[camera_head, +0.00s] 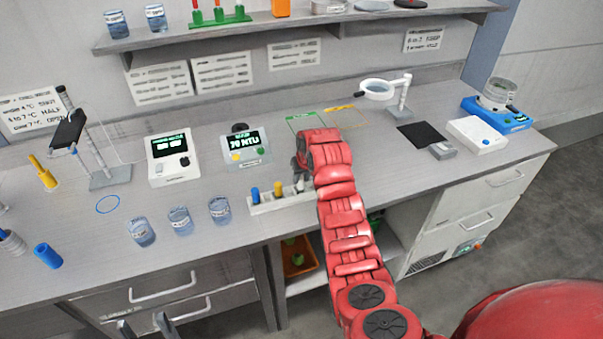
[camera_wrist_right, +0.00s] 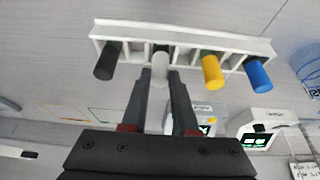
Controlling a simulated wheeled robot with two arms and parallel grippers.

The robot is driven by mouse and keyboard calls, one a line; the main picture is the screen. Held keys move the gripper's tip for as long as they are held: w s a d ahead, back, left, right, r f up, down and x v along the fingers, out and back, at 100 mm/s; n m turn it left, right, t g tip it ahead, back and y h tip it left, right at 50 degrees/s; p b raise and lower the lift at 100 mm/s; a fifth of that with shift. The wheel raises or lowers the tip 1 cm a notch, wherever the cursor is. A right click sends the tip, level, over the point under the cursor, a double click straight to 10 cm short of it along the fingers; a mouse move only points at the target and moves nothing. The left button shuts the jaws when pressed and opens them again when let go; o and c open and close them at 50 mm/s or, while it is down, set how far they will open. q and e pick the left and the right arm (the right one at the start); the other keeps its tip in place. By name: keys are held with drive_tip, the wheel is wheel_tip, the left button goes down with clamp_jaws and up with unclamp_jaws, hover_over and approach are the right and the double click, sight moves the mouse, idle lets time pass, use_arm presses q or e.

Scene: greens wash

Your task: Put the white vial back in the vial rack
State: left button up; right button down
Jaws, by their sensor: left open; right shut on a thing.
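The white vial (camera_wrist_right: 160,64) is between the fingertips of my right gripper (camera_wrist_right: 160,78), which is shut on it. The vial is at the rack slot between the black vial (camera_wrist_right: 107,60) and the yellow vial (camera_wrist_right: 212,72). A dark opening shows at its far end; how deep it sits I cannot tell. The pale vial rack (camera_head: 283,206) stands near the bench's front edge. In the head view the white vial (camera_head: 300,186) shows at its right part, and my red right arm covers the rack's right end. My left gripper (camera_head: 146,326) is open and empty at the bottom edge, before the drawers.
The blue vial (camera_head: 255,194) stands at the rack's left end. Several glass beakers (camera_head: 179,221) stand left of the rack. A turbidity meter (camera_head: 246,147) and another display box (camera_head: 170,158) stand behind. A magnifier (camera_head: 380,90) is at the back right.

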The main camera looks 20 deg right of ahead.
drive_tip(key=shift+f, duration=0.15)
drive_tip(key=c, duration=0.7)
unclamp_jaws()
